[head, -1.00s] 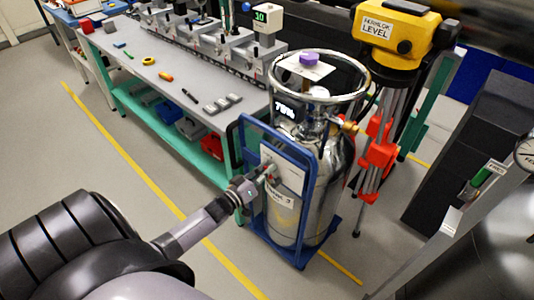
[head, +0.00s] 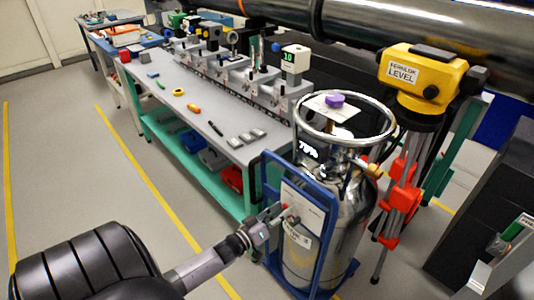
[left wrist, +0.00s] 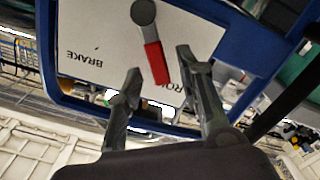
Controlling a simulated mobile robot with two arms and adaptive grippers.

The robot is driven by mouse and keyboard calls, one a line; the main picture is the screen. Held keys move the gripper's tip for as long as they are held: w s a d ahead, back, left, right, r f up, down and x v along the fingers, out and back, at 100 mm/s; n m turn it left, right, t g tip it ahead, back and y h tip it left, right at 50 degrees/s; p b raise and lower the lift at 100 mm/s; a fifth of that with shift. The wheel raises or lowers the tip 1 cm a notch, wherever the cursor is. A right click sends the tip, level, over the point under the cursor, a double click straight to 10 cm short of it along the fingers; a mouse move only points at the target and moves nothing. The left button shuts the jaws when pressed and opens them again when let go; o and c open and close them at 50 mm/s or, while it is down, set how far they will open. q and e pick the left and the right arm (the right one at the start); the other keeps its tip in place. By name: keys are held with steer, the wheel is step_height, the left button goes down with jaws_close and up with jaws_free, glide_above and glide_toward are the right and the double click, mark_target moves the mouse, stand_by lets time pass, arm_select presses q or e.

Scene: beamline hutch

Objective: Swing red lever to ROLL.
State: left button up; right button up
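The red lever (left wrist: 156,62) hangs from a grey round pivot on a white plate in the left wrist view. Its grip points toward my left gripper, and the plate reads upside down. The BRAKE label (left wrist: 85,58) is left of the lever. The ROLL label (left wrist: 184,86) is right of it, partly hidden by a finger. My left gripper (left wrist: 158,66) is open, with one finger on each side of the red grip; contact cannot be told. In the head view the left gripper (head: 272,219) is at the plate (head: 303,208) on the blue cart (head: 325,240). My right gripper is not in view.
A silver dewar (head: 350,215) stands on the cart. A yellow level (head: 425,80) on a red-jointed tripod (head: 400,190) stands close on the right. A grey bench (head: 205,115) with tools is behind on the left. The floor (head: 70,180) at left is clear.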

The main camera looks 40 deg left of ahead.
arm_select(q)
steer(key=s, duration=0.9)
steer(key=shift+s+a, duration=0.35)
steer(key=shift+a, duration=0.05)
